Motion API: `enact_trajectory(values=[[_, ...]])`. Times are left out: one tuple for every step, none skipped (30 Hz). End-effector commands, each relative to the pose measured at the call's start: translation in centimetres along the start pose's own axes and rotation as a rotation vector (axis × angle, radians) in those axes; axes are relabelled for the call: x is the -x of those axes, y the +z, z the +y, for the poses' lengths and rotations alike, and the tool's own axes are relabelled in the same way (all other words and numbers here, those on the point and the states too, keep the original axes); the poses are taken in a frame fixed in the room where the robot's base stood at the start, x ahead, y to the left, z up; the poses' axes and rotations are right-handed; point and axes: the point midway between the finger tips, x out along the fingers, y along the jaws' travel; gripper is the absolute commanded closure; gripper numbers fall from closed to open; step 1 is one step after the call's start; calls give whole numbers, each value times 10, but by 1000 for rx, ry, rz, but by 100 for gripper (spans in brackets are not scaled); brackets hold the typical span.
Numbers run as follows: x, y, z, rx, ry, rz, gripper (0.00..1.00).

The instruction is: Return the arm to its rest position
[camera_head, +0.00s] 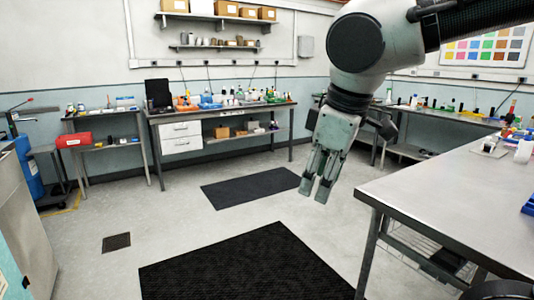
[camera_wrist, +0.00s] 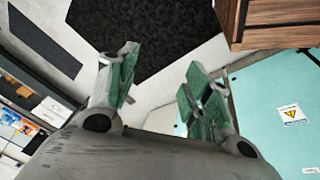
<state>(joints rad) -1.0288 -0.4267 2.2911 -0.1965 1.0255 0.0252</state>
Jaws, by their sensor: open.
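My gripper (camera_head: 316,188) hangs from the arm near the middle of the head view, its fingers pointing down over the floor. It is to the left of the steel table and apart from it. In the wrist view my gripper (camera_wrist: 155,92) shows two fingers with green inner pads, spread apart. Nothing is between them. The arm comes in from the top right of the head view.
A steel table (camera_head: 460,190) stands at the right. Benches with bottles and boxes line the back wall, including a bench with drawers (camera_head: 180,134). Black mats (camera_head: 235,268) lie on the open floor. A teal panel (camera_wrist: 280,105) with a warning label shows in the wrist view.

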Motion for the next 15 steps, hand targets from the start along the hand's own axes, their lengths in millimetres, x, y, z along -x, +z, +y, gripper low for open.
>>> enact_trajectory(values=[[-8, 29, 15, -98, -11, -8, 50], [-12, 44, 22, -154, -18, -9, 50], [-17, 65, 29, -231, -26, -11, 50], [-20, 80, 34, -290, -28, -11, 50], [-22, 96, 38, -350, -30, -12, 50], [-25, 115, 43, -430, -29, -12, 50], [-27, 130, 46, -488, -25, -12, 50], [-28, 144, 48, -545, -20, -12, 50], [-28, 163, 52, -618, -9, -13, 50], [-27, 176, 54, -670, 3, -12, 50], [-26, 188, 57, -719, 17, -11, 50], [-24, 203, 61, -778, 40, -7, 50], [-21, 212, 64, -819, 58, -3, 50], [-17, 221, 67, -858, 75, 3, 50], [-12, 230, 71, -904, 98, 11, 50]])
